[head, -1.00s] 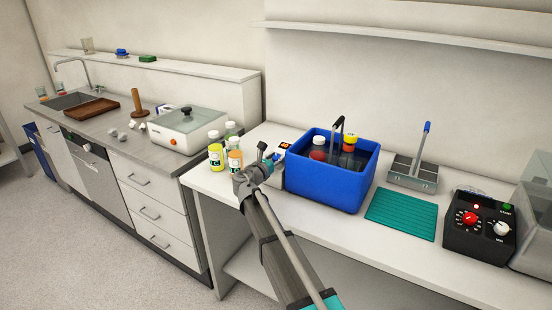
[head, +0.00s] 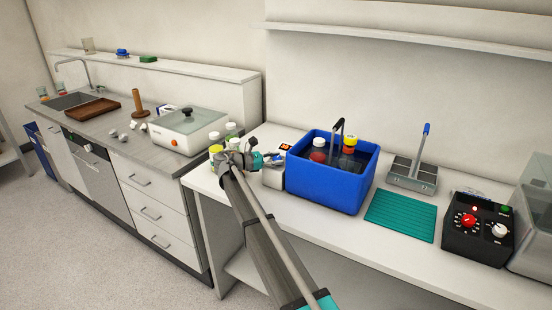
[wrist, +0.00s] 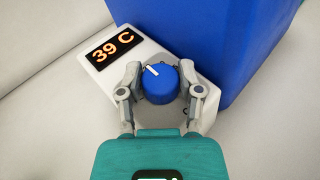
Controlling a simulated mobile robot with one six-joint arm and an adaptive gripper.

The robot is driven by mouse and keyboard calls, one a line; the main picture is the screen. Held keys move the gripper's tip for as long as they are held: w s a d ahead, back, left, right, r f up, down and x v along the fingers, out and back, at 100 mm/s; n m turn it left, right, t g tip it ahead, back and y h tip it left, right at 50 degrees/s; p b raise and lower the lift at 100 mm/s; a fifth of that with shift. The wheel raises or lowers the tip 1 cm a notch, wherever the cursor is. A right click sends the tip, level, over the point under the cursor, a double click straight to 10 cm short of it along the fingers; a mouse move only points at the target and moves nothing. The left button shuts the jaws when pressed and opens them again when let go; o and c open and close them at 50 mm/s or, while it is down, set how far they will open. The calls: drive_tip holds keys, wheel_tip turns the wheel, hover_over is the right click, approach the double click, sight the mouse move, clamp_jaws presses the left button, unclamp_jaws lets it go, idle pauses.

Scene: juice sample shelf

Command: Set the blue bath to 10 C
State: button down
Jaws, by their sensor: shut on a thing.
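The blue bath (head: 335,185) is a blue square tub on the white bench, with bottles standing in it. Its white control box (head: 273,178) is attached at its left side and is partly hidden by my gripper. In the wrist view the orange display (wrist: 112,48) reads 39 C. A blue knob (wrist: 160,84) with a white pointer mark sits on the box, the mark toward the upper left. My gripper (wrist: 160,88) is shut on the knob, one finger on each side. In the head view my gripper (head: 262,161) is at the control box.
Several bottles with white and yellow caps (head: 216,150) stand left of the bath, partly behind my arm. A teal mat (head: 400,216), a grey rack (head: 412,178) and a black control box with a red knob (head: 476,230) are to the right.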

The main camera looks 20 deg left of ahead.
drive_tip(key=shift+w+m+g+h, duration=0.1)
drive_tip(key=shift+m+g+h, duration=0.2)
drive_tip(key=shift+m+g, duration=0.35)
drive_tip(key=c, duration=0.5)
unclamp_jaws()
drive_tip(key=shift+c, duration=0.2)
drive_tip(key=shift+n+t, duration=0.35)
drive_tip(key=shift+s+d+n+t+y, duration=0.1)
drive_tip(key=shift+s+n+t+y, duration=0.1)
drive_tip(key=shift+n+t+y, duration=0.5)
drive_tip(key=shift+n+t+y+b, duration=0.5)
drive_tip(key=shift+n+t+y, duration=0.7)
drive_tip(key=shift+n+t, duration=0.55)
drive_tip(key=shift+n+t+y, duration=1.05)
drive_tip(key=shift+n+y, duration=0.7)
drive_tip(key=shift+y, duration=0.1)
drive_tip(key=shift+n+t+y, duration=1)
drive_tip(key=shift+n+y, duration=0.7)
drive_tip(key=shift+y, duration=0.15)
